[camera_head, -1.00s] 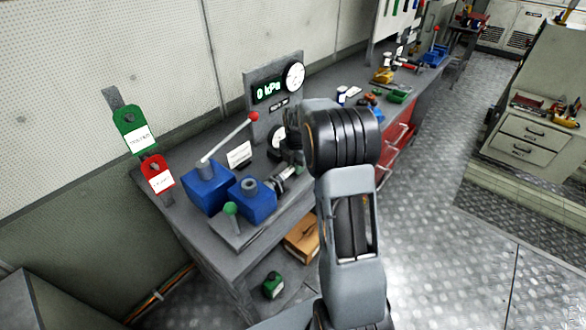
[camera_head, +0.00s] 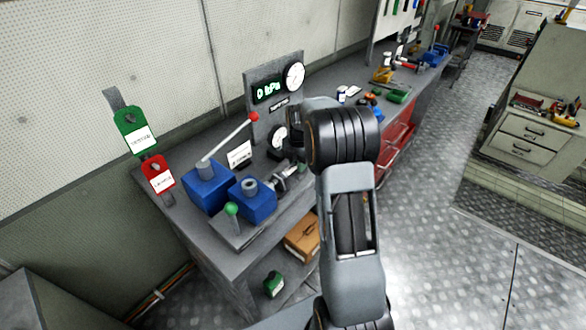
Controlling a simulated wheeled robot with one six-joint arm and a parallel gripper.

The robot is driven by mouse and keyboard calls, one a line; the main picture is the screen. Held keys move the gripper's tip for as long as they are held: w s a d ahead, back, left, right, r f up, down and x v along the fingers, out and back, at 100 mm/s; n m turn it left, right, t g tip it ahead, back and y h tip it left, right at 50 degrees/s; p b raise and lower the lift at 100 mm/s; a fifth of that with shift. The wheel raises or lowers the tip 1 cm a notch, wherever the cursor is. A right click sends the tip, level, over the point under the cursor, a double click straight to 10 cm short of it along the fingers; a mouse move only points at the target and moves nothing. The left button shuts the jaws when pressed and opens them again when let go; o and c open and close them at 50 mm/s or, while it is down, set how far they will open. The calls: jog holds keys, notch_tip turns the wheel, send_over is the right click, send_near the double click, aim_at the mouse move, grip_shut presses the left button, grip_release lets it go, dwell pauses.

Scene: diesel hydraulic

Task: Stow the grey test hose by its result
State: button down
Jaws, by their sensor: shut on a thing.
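My gripper (camera_head: 291,163) is low over the bench beside the blue pump, partly hidden by my own wrist. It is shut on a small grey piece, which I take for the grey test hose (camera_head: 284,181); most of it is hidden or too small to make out. The test stand has a blue pump (camera_head: 205,190) with a red-knobbed lever, a blue block (camera_head: 252,203) and a green-knobbed handle (camera_head: 231,210). The panel display (camera_head: 268,91) reads 0 kPa beside a round gauge (camera_head: 294,76). A green tagged holder (camera_head: 133,128) and a red one (camera_head: 157,174) stand at the left.
A white card (camera_head: 239,154) stands behind the pump. Tools and a green tray (camera_head: 399,95) lie farther along the bench. A cardboard box (camera_head: 301,238) and a green can (camera_head: 273,284) are below. The metal floor (camera_head: 440,220) at right is clear.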

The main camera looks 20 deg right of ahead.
jog(key=shift+r+p, duration=3.1)
jog(key=shift+r, duration=1.35)
